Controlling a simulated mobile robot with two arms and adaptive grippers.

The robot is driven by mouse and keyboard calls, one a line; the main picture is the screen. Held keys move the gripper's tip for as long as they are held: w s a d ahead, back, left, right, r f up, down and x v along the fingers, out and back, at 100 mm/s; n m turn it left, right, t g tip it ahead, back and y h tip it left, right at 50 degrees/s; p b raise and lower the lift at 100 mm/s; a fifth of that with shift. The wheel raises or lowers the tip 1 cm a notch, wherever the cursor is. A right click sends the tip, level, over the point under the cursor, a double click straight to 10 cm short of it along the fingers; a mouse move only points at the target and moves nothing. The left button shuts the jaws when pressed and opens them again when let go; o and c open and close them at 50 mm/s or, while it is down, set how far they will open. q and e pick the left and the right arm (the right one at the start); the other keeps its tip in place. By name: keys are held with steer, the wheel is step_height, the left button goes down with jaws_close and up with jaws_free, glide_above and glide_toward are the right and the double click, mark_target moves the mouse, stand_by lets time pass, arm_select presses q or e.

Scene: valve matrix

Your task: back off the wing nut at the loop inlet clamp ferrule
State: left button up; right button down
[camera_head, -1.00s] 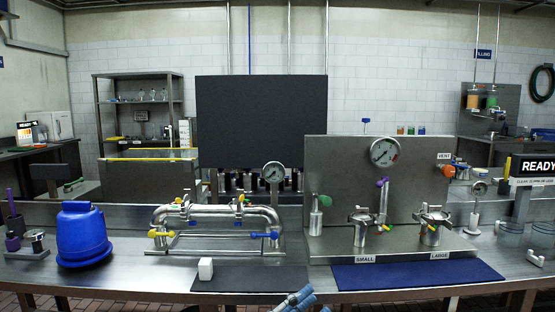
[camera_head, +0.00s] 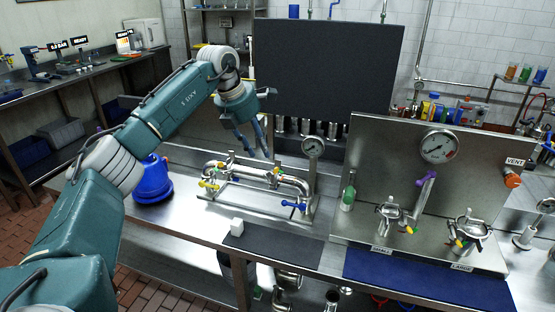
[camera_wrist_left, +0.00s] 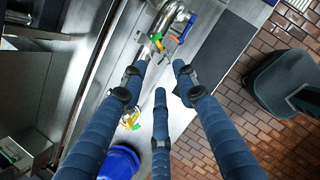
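The steel pipe loop (camera_head: 252,177) stands on a low frame on the bench, with clamps, yellow handles and a blue handle (camera_head: 293,206). Small clamp fittings with wing-like tops (camera_head: 275,176) sit on its pipes; I cannot tell which is the inlet ferrule's wing nut. My left gripper (camera_head: 252,150) hangs behind and above the loop, its blue fingers pointing down, apart and empty. In the left wrist view, its three spread fingers (camera_wrist_left: 160,76) have bare bench between them; part of the loop (camera_wrist_left: 168,18) lies beyond the tips. My right gripper is in no view.
A blue container (camera_head: 152,182) stands left of the loop. A steel panel with a gauge (camera_head: 438,146) stands to the right, and a large dark board (camera_head: 325,70) behind.

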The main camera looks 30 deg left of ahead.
mark_target(272, 175)
arm_select(q)
steer(key=p+x, duration=0.2)
steer(key=x, duration=0.7)
steer(key=shift+w+d+f, duration=0.1)
steer(key=shift+w+d, duration=0.05)
steer(key=shift+w, duration=0.05)
steer(key=shift+c, duration=0.5)
jaws_close()
